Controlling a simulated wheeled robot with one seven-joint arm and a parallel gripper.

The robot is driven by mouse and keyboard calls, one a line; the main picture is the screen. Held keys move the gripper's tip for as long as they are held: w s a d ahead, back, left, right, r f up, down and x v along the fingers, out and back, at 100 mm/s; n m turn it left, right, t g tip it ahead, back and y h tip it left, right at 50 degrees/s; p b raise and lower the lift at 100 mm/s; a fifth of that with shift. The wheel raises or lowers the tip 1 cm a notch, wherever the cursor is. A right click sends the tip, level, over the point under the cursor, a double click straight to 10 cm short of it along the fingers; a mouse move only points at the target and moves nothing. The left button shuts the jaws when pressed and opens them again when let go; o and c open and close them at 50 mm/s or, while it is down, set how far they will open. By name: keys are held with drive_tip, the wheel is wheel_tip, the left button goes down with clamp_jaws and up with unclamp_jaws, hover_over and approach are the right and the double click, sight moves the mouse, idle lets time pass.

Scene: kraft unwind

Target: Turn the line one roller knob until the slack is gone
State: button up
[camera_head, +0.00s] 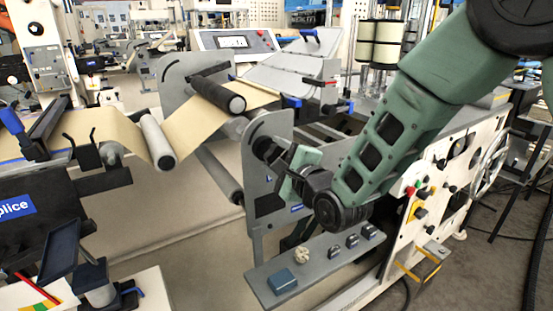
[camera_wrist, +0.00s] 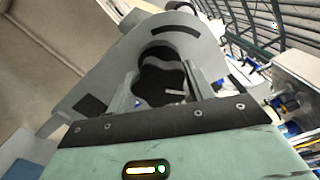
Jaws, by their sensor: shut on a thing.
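The dark lobed roller knob (camera_wrist: 160,85) sits between the two fingers of my gripper (camera_wrist: 163,92) in the wrist view. The fingers are shut on it from both sides. In the head view my gripper (camera_head: 272,157) reaches the grey side plate (camera_head: 262,195), and it largely hides the knob there. The brown kraft web (camera_head: 205,118) runs from the left, past a grey roller (camera_head: 157,140), up to a black-ended roller (camera_head: 218,93). The slot in the side plate (camera_wrist: 176,30) shows beyond the knob.
A grey shelf (camera_head: 330,262) below my gripper carries a blue box (camera_head: 282,281) and several small items. A control panel with a screen (camera_head: 235,41) stands behind. A white machine panel with buttons (camera_head: 440,190) is close on the right.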

drive_tip(key=o, duration=1)
drive_tip(key=b+v, duration=0.2)
drive_tip(key=v, duration=0.5)
